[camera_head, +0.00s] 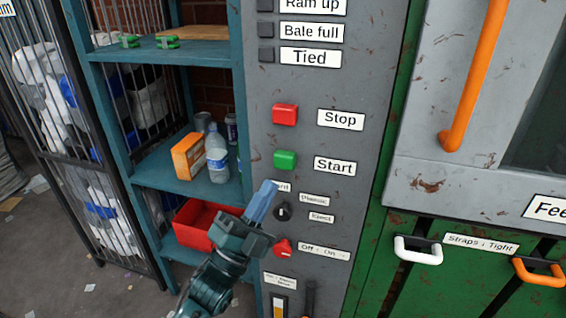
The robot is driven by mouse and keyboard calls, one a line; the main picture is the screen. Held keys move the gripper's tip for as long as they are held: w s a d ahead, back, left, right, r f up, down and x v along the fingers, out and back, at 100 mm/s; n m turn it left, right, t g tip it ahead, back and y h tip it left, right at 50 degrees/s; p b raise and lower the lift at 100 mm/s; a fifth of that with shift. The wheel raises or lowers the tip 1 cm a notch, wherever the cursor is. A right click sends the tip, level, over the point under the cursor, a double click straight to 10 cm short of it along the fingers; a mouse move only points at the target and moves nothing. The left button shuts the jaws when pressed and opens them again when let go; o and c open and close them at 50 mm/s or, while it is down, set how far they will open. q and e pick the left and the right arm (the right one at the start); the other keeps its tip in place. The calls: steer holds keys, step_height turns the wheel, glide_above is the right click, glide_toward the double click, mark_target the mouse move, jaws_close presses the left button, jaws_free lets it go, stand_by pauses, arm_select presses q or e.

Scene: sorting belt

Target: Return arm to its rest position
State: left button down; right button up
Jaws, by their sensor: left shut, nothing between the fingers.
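My left gripper (263,200) comes up from the bottom with its blue fingers closed together and empty. It is in front of the grey control panel (350,110), just left of a black rotary knob (283,211) and below the green Start button (285,160). It covers part of a small label there. A red Stop button (285,114) is higher up, and a red Off/On knob (284,249) is lower down. I cannot tell whether the fingers touch the panel. My right gripper is not in view.
A teal shelf (160,48) on the left holds an orange box (188,156), a plastic bottle (217,155) and a red bin (190,226). A wire cage (45,150) with white and blue bundles stands farther left. The green machine (440,265) has white (418,257) and orange handles (540,280).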

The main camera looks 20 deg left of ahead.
arm_select(q)
steer(key=s+f+n+g+y+p, duration=0.1)
steer(key=s+f+n+g, duration=0.3)
steer(key=f, duration=0.4)
steer(key=s+f+n+g+y+p, duration=0.1)
steer(key=s+f+n+g+y, duration=0.3)
steer(key=s+f+n, duration=0.3)
steer(key=s+f+n+g+y+p, duration=0.1)
steer(key=s+f+n+g, duration=0.4)
steer(key=f, duration=0.5)
steer(key=shift+s+d+f+n+y, duration=0.2)
steer(key=shift+f+n+y, duration=0.15)
steer(key=shift+n+y, duration=0.45)
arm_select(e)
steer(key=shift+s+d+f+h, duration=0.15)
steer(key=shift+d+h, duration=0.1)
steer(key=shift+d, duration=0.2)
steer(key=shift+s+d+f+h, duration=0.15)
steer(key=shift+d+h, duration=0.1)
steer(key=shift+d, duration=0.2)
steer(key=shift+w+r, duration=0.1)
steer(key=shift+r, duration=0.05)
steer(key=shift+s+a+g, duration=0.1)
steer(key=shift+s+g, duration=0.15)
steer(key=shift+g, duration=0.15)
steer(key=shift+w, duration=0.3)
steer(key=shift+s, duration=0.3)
